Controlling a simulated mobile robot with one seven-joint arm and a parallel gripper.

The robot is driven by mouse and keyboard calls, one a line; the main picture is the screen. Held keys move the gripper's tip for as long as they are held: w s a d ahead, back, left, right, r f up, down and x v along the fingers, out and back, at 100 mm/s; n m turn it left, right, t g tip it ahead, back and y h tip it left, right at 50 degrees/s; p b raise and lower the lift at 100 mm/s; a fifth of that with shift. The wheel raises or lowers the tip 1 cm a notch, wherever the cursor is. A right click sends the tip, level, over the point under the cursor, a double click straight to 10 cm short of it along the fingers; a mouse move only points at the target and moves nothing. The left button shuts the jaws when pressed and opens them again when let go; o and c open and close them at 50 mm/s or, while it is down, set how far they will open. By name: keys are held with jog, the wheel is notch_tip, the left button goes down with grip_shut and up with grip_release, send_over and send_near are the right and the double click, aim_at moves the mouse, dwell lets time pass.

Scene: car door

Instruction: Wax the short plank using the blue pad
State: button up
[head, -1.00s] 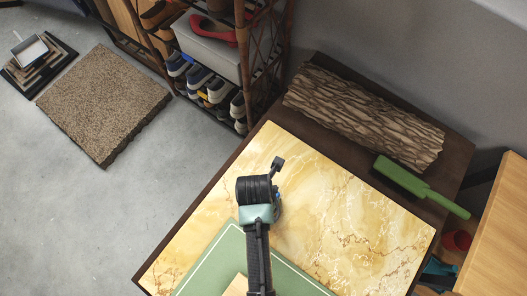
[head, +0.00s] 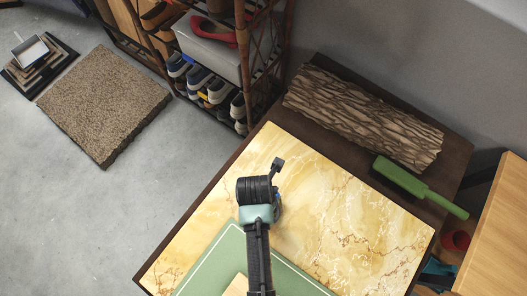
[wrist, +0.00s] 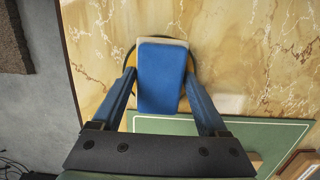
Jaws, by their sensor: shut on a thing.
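The blue pad (wrist: 161,78) is between the two fingers of my gripper (wrist: 160,76) in the wrist view, and the gripper is shut on it. A pale edge shows at the pad's far end. A round yellow-orange thing with a dark rim (wrist: 187,66) shows behind the pad; I cannot tell whether they touch. In the head view, my arm hides the gripper and the pad. A pale wooden piece (head: 236,287) lies on the green mat (head: 212,268), partly cut off by the frame. Wooden pieces (wrist: 297,160) show at the wrist view's lower right. I cannot tell which is the short plank.
The yellow marbled tabletop (head: 335,210) has free room right of my arm. A shoe rack (head: 215,75) stands beyond the table, and a brown mat (head: 104,103) lies on the floor.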

jog(key=shift+s+f, duration=0.1)
dwell(0.5)
notch_tip(320, 180, up, 7)
jog(key=p, duration=0.8)
dwell(0.4)
